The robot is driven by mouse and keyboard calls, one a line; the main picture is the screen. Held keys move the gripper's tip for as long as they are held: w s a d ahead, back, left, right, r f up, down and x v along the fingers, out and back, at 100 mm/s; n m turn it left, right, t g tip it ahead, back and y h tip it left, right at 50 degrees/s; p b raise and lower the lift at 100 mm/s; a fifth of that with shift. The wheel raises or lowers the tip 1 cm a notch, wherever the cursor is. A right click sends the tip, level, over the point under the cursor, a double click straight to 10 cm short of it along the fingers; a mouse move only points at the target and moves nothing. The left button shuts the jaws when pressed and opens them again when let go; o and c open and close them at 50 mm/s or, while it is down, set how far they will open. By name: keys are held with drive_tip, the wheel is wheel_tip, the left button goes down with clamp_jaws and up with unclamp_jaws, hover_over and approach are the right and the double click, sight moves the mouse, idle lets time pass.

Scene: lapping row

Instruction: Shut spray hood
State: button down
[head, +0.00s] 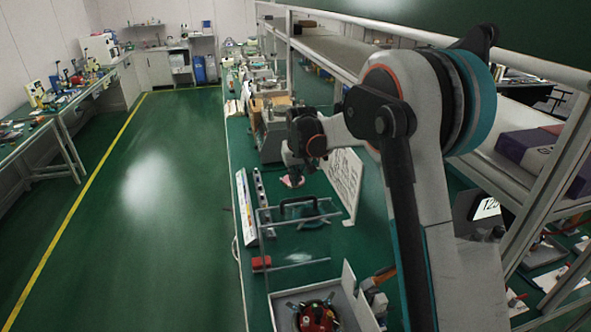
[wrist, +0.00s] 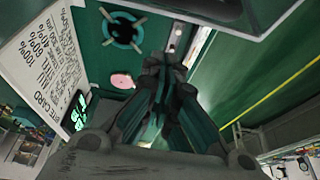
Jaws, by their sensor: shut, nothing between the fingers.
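The spray hood appears in the head view as a clear panel (head: 298,258) with a dark arched handle (head: 300,203) at its far edge. The panel looks raised, in front of a pale open-topped box (head: 356,298) with a red and black round fixture (head: 317,316) inside. My gripper (head: 292,172) is shut and empty, beyond the handle and apart from it in the picture. In the wrist view my gripper's dark fingers (wrist: 168,72) are together with nothing between them. How far the gripper is from the handle in depth is hard to tell.
A white printed card (head: 346,178) stands right of my gripper; it also fills the left of the wrist view (wrist: 40,70). A pink round piece (wrist: 122,81) lies on the green bench. Shelf posts (head: 289,48) border the bench.

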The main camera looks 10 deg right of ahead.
sight(297, 205)
drive_tip(key=shift+s+f, duration=1)
drive_tip(key=shift+s, duration=0.25)
drive_tip(key=shift+s+f, duration=0.15)
drive_tip(key=shift+s, duration=0.15)
